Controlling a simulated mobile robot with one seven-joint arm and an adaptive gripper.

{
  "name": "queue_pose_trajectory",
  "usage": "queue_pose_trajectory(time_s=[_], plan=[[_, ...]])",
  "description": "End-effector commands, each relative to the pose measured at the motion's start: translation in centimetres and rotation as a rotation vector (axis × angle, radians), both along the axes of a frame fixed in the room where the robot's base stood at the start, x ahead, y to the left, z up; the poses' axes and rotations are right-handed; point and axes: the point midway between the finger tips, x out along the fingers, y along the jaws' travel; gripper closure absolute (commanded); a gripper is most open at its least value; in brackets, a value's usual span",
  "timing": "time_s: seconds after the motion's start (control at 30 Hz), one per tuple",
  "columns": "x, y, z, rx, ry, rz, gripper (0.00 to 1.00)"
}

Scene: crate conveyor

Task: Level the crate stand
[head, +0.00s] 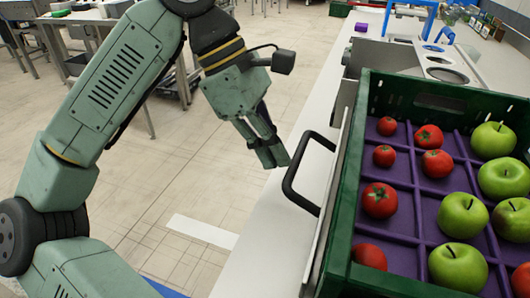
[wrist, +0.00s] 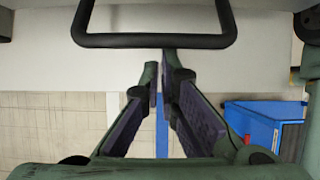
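A green crate (head: 346,222) with a purple divided insert holds red tomatoes and green apples at the right of the head view. It appears tilted, but I cannot tell by how much. Beside its left wall is a pale panel, seemingly part of the crate stand (head: 330,205), with a black bar handle (head: 291,182). The handle also spans the top of the wrist view (wrist: 155,41). My gripper (head: 272,160) is just left of the handle, apart from it.
A blue box-like thing (wrist: 252,125) is low at the right of the wrist view. Open tiled floor (head: 175,185) lies left of the counter.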

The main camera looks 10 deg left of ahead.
Motion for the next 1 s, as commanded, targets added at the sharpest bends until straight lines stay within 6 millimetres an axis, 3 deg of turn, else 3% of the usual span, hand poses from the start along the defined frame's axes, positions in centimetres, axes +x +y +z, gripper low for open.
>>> queue_pose_trajectory(time_s=[0.03,0.47,1.0], plan=[[-0.1,-0.5,0.7,-0.022,-0.007,-0.005,1.0],[0.1,-0.3,1.6,-0.024,-0.01,-0.006,1.0],[1.2,4.8,9.1,-0.003,0.001,0.005,1.0]])
